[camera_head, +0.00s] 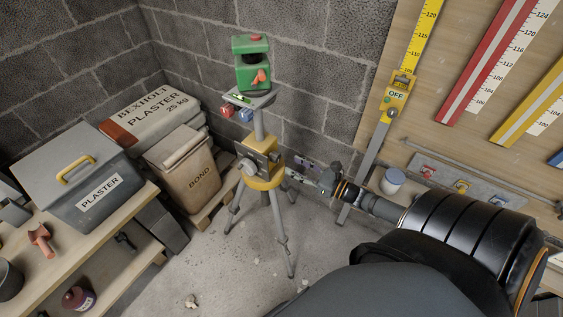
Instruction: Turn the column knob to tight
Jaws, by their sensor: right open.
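A tripod (279,222) stands on the floor in the middle, with a grey column rising from a yellow collar (264,182). Grey knob-like parts (248,167) sit on the front of the yellow block above the collar; I cannot read any tight or loose mark on them. A green laser-level-like device (252,72) is on top of the column. My right gripper (291,169) comes in from the right, its open fingers pointing left, just right of the collar. It appears empty, and I cannot tell whether it touches the tripod. My left gripper is out of view.
A red knob (227,111) and a blue knob (246,115) hang under the head plate. A yellow scale with an OFF slider (397,95) stands at right. A BOND bag (188,172) and plaster containers (85,185) are left. Floor before the tripod is mostly clear.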

